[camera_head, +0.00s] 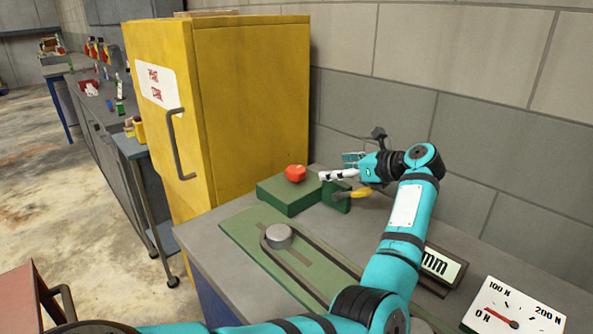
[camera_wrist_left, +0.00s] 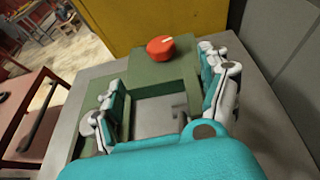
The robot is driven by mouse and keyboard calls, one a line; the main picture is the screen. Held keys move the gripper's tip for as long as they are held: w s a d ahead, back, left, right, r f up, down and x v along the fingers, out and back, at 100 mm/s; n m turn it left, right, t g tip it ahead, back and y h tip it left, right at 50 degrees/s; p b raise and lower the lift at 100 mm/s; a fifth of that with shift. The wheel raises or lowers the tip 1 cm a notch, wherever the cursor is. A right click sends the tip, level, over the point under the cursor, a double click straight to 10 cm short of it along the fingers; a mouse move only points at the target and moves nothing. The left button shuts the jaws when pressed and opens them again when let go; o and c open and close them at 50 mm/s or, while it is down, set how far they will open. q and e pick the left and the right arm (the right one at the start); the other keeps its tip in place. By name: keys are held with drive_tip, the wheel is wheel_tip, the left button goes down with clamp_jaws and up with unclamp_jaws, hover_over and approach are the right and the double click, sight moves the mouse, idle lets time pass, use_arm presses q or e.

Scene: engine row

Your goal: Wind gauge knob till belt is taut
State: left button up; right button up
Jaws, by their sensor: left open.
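The red knob (camera_head: 295,173) sits on top of a green block (camera_head: 287,196); it has a pale mark in the left wrist view (camera_wrist_left: 160,47). My left gripper (camera_head: 335,175) is open and empty, just right of the knob and apart from it. In the left wrist view its fingers (camera_wrist_left: 160,85) are spread, with the knob beyond them. A dark belt (camera_head: 315,264) loops around a grey pulley (camera_head: 279,236) on a green plate; its far part is hidden by my arm. A white dial (camera_head: 515,308) marked 0 N to 200 N has its red needle near 0 N.
A yellow part (camera_head: 361,192) is beside a small green bracket right of the block. A yellow cabinet (camera_head: 250,100) stands behind to the left, and a grey block wall (camera_head: 450,130) borders the bench.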

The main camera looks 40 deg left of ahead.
sight(297, 169)
use_arm(q)
drive_tip(key=p+x, duration=0.2)
drive_tip(key=x, duration=1.3)
drive_tip(key=shift+w+a+p, duration=0.1)
drive_tip(key=shift+a+p, duration=0.25)
drive_tip(key=c, duration=1.2)
